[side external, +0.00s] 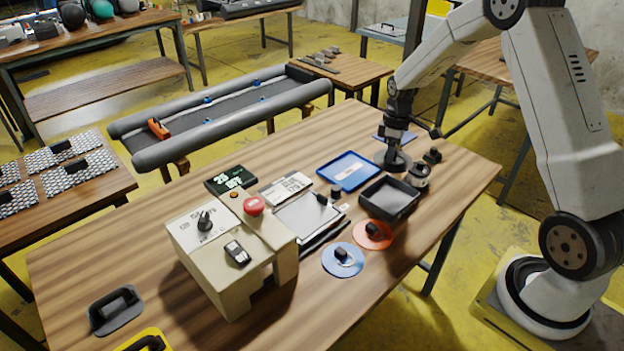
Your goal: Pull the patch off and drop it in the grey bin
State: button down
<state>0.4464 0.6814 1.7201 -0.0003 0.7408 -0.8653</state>
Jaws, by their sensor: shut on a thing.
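My gripper (393,143) points down at the far right part of the wooden table. It is shut on a small dark thing, apparently the upright grip of a round dark grey disc (398,163) directly beneath it. I cannot tell whether the disc touches the table, and the jaws are too small to make out. The grey bin (407,211), a shallow dark open tray, sits just in front of the disc and looks empty.
A blue tray (348,170) lies left of the bin. A beige box with a red button (253,206) stands mid-table, beside a pale flat panel (308,219). Small dark cylindrical parts (420,176) stand right of the disc.

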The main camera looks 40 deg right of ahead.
send_over(386, 200)
notch_tip(386, 200, down, 7)
jog(key=shift+f, duration=0.35)
jog(key=shift+f, duration=0.1)
jog(key=shift+f, duration=2.15)
jog(key=shift+f, duration=1)
grip_release()
jog(key=shift+r, duration=0.1)
notch_tip(386, 200, up, 8)
dwell(0.9)
